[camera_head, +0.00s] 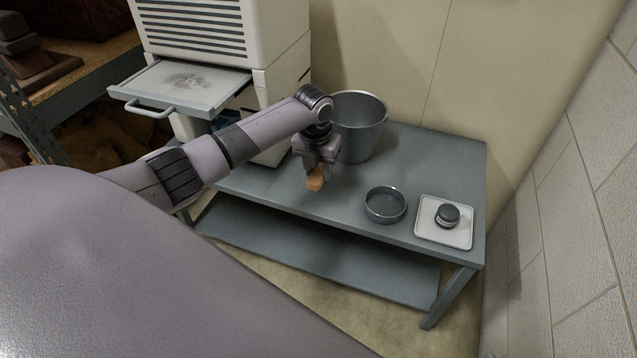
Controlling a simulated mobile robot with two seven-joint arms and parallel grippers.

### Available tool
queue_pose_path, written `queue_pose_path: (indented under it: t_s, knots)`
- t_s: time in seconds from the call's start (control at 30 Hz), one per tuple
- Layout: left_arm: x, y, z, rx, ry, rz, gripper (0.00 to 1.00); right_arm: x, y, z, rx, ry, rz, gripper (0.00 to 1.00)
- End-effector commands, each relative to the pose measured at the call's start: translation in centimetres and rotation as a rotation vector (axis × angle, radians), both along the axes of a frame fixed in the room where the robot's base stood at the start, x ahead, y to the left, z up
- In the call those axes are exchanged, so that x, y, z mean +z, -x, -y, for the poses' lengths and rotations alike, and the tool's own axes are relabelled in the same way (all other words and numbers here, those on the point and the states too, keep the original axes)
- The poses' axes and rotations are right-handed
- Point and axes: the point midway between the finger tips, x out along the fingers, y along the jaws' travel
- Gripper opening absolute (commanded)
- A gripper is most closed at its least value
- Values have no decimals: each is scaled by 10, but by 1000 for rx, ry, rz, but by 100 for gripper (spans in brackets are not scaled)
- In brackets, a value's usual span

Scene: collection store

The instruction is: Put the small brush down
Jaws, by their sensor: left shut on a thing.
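My left gripper (315,168) is over the grey table (270,182), in front of the metal bucket. It is shut on a small orange-brown thing, which I take for the small brush (315,183). Only the lower end of the brush shows below the fingers; the rest is hidden by the gripper. I cannot tell whether the brush touches the table top. My right gripper is not in view.
A metal bucket (358,127) stands behind the gripper. A round grey dish (385,204) and a white square tray (431,234) with a dark-topped round thing (447,215) are to the right. A white cabinet (285,75) with an open drawer (178,84) stands at left. A lower shelf (310,262) runs below.

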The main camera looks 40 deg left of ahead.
Motion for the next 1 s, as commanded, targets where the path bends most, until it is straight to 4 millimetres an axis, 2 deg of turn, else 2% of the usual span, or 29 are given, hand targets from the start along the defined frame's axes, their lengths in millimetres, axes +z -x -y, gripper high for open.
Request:
queue_pose_path:
  t_s: [0.2,0.27,0.67,0.7,0.73,0.77,1.0]
  knots:
    - [-34,0,1,-1,1,-2,0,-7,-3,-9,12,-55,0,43]
    - [-40,0,1,-1,1,-1,0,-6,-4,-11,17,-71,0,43]
    - [-44,0,0,-1,0,0,0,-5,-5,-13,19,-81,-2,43]
    - [-43,0,0,-1,0,0,50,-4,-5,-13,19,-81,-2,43]
    - [-43,0,0,-1,0,0,60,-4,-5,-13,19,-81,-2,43]
    - [-43,0,0,-1,0,0,63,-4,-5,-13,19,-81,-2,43]
    - [-42,0,0,-1,0,0,63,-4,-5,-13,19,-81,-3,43]
